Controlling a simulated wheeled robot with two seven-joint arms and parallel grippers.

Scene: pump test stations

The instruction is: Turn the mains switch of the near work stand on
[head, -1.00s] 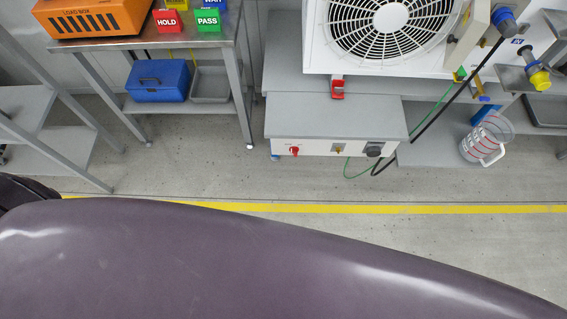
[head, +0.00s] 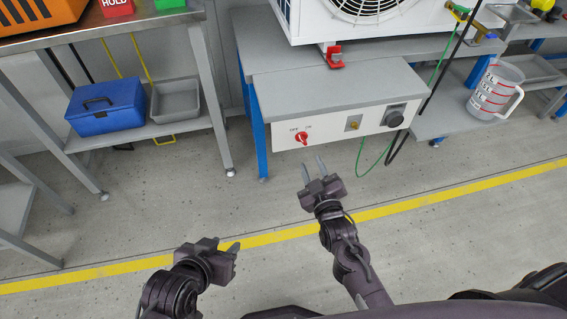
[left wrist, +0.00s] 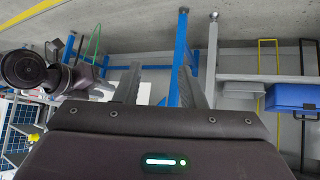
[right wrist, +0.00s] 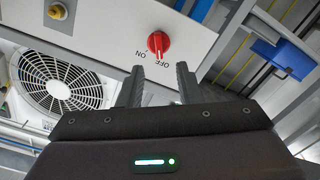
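The near work stand (head: 335,88) has a white front panel with a red mains switch (head: 301,138) near its left end. OFF and ON are printed by the switch. In the right wrist view the red knob (right wrist: 158,43) is just beyond my fingertips, its grip seeming to point towards OFF. My right gripper (head: 312,165) is open and empty, in front of and a little below the switch, not touching it. It also shows in the right wrist view (right wrist: 160,85). My left gripper (head: 236,248) is open and empty, lower left, away from the stand (left wrist: 157,85).
The panel also has a small brass-coloured switch (head: 353,123) and a black socket (head: 395,117). A red clamp (head: 334,57) and a white fan unit (head: 390,22) are above. A blue box (head: 105,108) and grey tray (head: 175,101) sit on the left shelf. A jug (head: 494,90) stands right. Floor in front is clear.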

